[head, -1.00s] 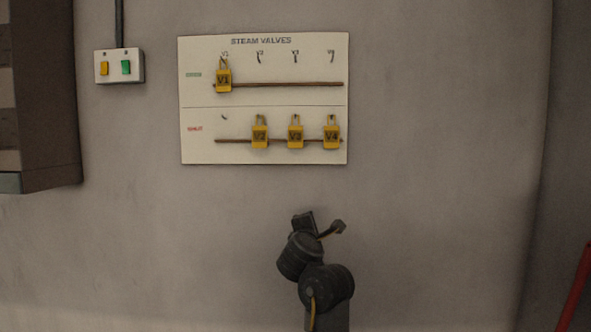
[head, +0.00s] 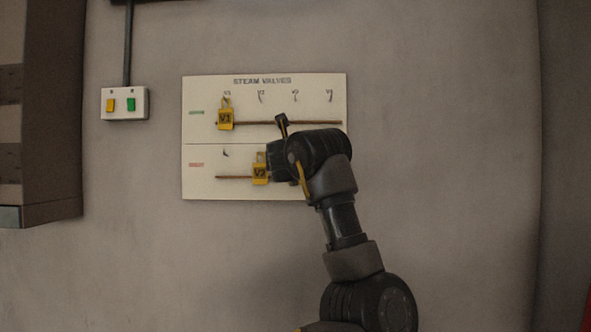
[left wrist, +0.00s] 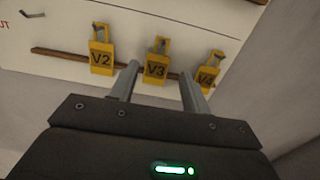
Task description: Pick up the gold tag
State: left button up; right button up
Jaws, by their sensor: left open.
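Several gold padlock-shaped tags hang on a white board. V1 (head: 226,118) is on the upper row and V2 (head: 260,172) on the lower row. V3 and V4 are hidden behind my arm in the head view. In the left wrist view, V2 (left wrist: 102,57), V3 (left wrist: 156,68) and V4 (left wrist: 206,77) hang in a row. My left gripper (left wrist: 159,72) is open, with V3 showing between its fingertips and V2 and V4 to either side. I cannot tell how far the fingertips are from the tags. My right gripper is not in view.
The "STEAM VALVES" board (head: 200,155) has hooks and two brown rails, the upper one (head: 265,123) mostly bare. A switch box (head: 124,104) with yellow and green buttons is left of it. A dark cabinet (head: 45,110) stands at the far left.

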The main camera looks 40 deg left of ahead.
pick_arm(q)
jog(key=p+x, duration=0.4)
jog(key=x, duration=0.4)
jog(key=shift+r+p, duration=0.2)
jog(key=shift+p, duration=0.2)
jog(key=shift+w+a+f, duration=0.1)
jog(key=shift+w+a, duration=0.05)
jog(key=shift+w, duration=0.1)
jog(key=c, duration=0.7)
jog(key=shift+s, duration=0.1)
grip_shut()
